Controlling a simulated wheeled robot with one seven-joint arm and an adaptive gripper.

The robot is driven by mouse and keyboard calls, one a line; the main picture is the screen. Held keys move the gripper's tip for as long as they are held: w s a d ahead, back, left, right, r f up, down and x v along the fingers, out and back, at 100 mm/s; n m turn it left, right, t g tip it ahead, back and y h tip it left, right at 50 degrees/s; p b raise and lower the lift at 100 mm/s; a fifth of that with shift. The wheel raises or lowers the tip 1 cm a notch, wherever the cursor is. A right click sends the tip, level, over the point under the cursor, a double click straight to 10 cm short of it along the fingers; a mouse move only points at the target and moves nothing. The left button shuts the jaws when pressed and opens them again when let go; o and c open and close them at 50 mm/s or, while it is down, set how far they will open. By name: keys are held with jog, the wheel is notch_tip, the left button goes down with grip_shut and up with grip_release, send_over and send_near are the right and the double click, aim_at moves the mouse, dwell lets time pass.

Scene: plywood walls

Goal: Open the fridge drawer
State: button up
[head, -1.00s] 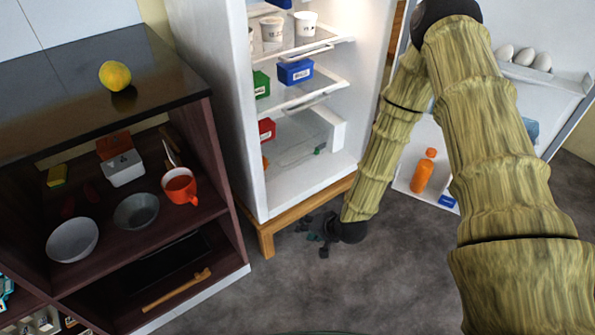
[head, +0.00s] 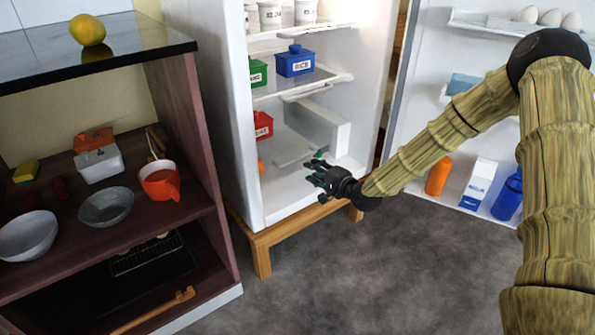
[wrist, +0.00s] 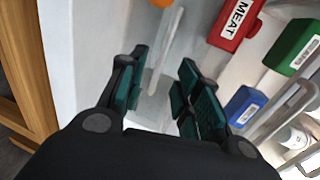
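The fridge (head: 240,130) stands with its door (head: 405,95) swung wide to the right. In its lowest compartment is a pale, partly see-through drawer (head: 322,122), with a white panel at its right. A red box (head: 263,125) labelled MEAT and an orange item (head: 261,167) are at its left; I cannot tell if they lie in the drawer. My gripper (head: 318,178) is at the lower front of this compartment. In the wrist view my gripper (wrist: 163,90) has its dark green fingers apart, with a pale bar (wrist: 166,52) showing beyond the gap. Contact is not clear.
The door shelves hold eggs (head: 550,18), an orange bottle (head: 438,176), a carton (head: 479,183) and a blue bottle (head: 508,195). Green (head: 257,73) and blue (head: 295,62) boxes sit on the shelf above. A dark cabinet (head: 185,120) stands at left. Grey floor in front is clear.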

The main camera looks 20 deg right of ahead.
aim_at(298, 160)
jog(key=b+x, duration=0.2)
jog(key=x, duration=0.2)
jog(key=b+x, duration=0.2)
jog(key=x, duration=0.3)
jog(key=shift+w+d+r+b, duration=0.15)
jog(key=shift+w+b, duration=0.15)
jog(key=shift+w, duration=0.15)
jog(key=shift+w+a, duration=0.25)
jog(key=shift+w, duration=0.45)
